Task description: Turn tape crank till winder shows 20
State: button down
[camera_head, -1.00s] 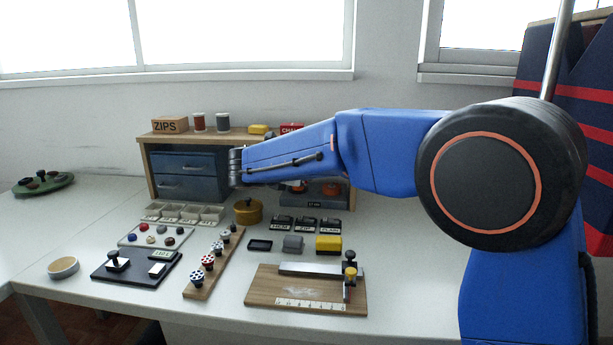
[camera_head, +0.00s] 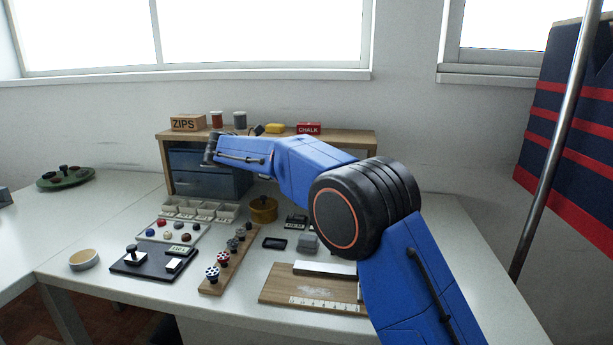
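My gripper (camera_head: 211,150) is small and dark at the left end of my blue arm, in front of the shelf unit's upper left part. It is seen from the side, so its opening cannot be made out. I cannot pick out the tape winder or its crank for sure. The shelf's right-hand bay is largely hidden behind my arm. A black board (camera_head: 128,266) at the front left carries a black knob (camera_head: 135,254) and a small greenish display (camera_head: 180,250), whose reading is too small to read.
Blue drawers (camera_head: 208,181) stand in the wooden shelf (camera_head: 361,138). A ZIPS box (camera_head: 188,123) and red CHALK box (camera_head: 308,128) are on top. A knobbed wooden strip (camera_head: 213,286), brass pot (camera_head: 263,210) and ruler board (camera_head: 280,289) crowd the table (camera_head: 110,215).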

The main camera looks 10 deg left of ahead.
jog(key=shift+a+m+g, duration=0.1)
jog(key=shift+m+g, duration=0.2)
jog(key=c, duration=1.7)
grip_release()
jog(key=shift+c, duration=0.2)
jog(key=shift+t, duration=0.4)
